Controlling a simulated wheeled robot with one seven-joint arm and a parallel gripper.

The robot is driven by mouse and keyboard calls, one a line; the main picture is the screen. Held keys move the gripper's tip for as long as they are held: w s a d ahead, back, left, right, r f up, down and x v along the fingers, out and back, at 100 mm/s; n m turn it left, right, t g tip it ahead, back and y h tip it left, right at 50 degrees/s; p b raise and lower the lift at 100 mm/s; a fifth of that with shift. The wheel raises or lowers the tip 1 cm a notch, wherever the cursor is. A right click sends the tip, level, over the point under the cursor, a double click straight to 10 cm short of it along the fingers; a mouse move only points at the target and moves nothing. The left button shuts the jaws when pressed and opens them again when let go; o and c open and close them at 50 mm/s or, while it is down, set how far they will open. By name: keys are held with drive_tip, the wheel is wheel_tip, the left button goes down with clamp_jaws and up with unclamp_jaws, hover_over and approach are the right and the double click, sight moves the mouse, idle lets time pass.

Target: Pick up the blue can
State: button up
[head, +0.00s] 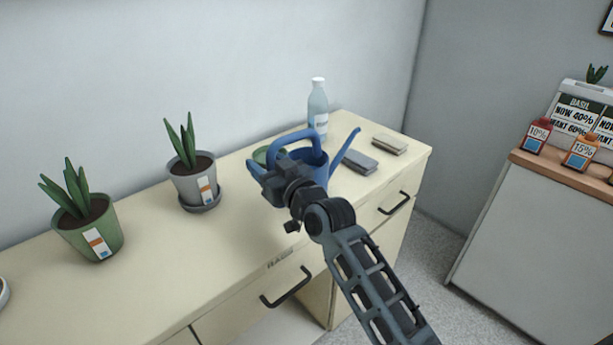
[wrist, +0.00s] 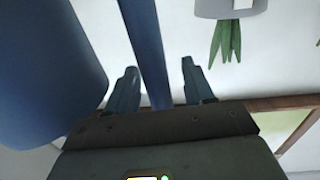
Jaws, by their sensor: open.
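The blue can (head: 316,160) is a watering can with a top handle and a long spout pointing right. It stands on the cream counter (head: 240,240), partly hidden behind my gripper (head: 266,178) in the head view. In the wrist view its body (wrist: 45,65) fills the left side. A blue bar of it, seemingly the handle (wrist: 145,45), runs between the two fingers of my gripper (wrist: 160,75). The fingers are open on either side of the bar, with gaps showing, most clearly on the right.
A bottle (head: 318,108) stands behind, and two flat blocks (head: 358,163) (head: 390,144) lie to the right. Potted plants (head: 195,185) (head: 92,235) stand to the left. The counter's front middle is clear.

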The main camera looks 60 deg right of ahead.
clamp_jaws()
drive_tip(key=shift+r, duration=0.1)
idle(0.5)
drive_tip(key=s+d+r+b, duration=0.2)
drive_tip(key=s+d+r, duration=0.5)
drive_tip(key=s+r, duration=0.2)
wheel_tip(320, 180, up, 2)
drive_tip(key=shift+d, duration=0.25)
idle(0.3)
